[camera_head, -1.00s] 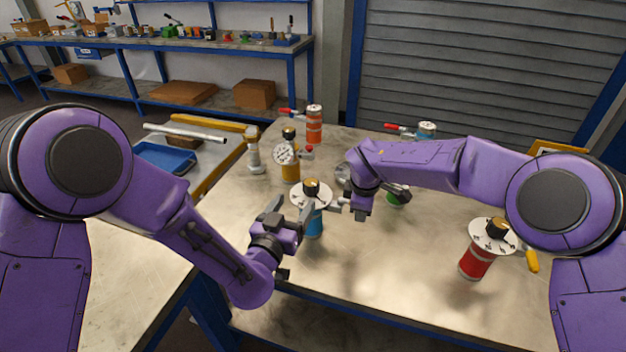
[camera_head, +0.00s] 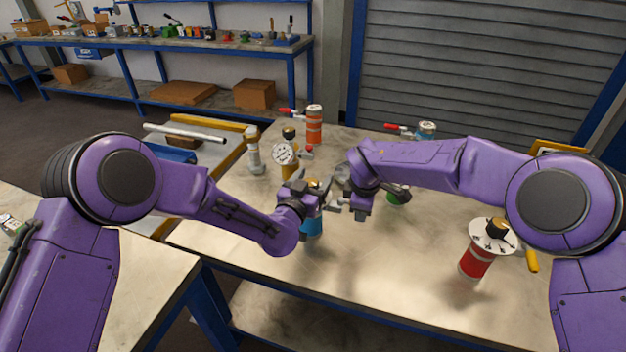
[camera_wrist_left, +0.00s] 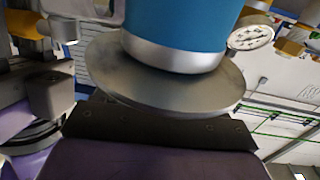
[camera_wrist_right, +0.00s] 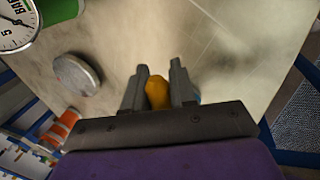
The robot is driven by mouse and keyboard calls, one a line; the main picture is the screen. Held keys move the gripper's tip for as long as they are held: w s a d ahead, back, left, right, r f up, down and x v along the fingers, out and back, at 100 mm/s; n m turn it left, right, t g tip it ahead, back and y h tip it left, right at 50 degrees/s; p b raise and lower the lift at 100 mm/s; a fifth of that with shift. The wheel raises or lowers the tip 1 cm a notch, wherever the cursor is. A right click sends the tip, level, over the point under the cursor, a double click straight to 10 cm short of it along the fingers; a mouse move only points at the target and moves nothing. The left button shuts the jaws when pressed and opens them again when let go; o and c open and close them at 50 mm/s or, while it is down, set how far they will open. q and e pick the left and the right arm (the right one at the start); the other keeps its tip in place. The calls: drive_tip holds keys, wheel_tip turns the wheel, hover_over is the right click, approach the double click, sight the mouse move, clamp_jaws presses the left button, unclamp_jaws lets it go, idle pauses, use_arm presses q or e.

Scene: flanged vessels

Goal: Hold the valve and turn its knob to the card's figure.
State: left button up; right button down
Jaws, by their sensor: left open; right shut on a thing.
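The blue valve (camera_head: 311,229) stands upright near the table's left front, its white dial and knob mostly covered by my left gripper (camera_head: 313,190). That gripper is open at the knob; whether its fingers touch it is hidden. In the left wrist view the dial plate's metal underside (camera_wrist_left: 165,97) and blue body (camera_wrist_left: 185,25) fill the middle, hiding the fingers. My right gripper (camera_head: 340,198), right of the valve, is shut on a yellow handle (camera_wrist_right: 157,92), seen between its fingers in the right wrist view; it appears to be the blue valve's. I see no readable card figure.
A red valve (camera_head: 476,263) with a white dial and yellow handle stands right. A gauge vessel (camera_head: 285,155), orange vessel (camera_head: 314,125) and silver fitting (camera_head: 253,152) stand behind. A green vessel (camera_head: 396,198) is partly under my right arm. The table's front middle is clear.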

use_arm(q)
drive_tip(key=c, duration=1)
drive_tip(key=shift+m+g+h, duration=0.3)
drive_tip(key=shift+m+h, duration=0.1)
drive_tip(key=shift+h, duration=0.2)
drive_tip(key=m+g+h, duration=0.1)
drive_tip(key=m+h, duration=0.1)
drive_tip(key=h, duration=0.1)
drive_tip(key=shift+d+m+g+h, duration=0.15)
drive_tip(key=shift+m+g+h, duration=0.15)
drive_tip(key=shift+g, duration=0.1)
drive_tip(key=shift+s+d+m+g+h, duration=0.1)
drive_tip(key=shift+m+g+h, duration=1.05)
drive_tip(key=shift+g, duration=0.1)
drive_tip(key=shift+s+d+m+g+h, duration=0.1)
drive_tip(key=shift+m+g+h, duration=0.95)
drive_tip(key=shift+g+h, duration=0.15)
drive_tip(key=o, duration=1)
drive_tip(key=shift+s, duration=0.15)
drive_tip(key=shift+a, duration=0.1)
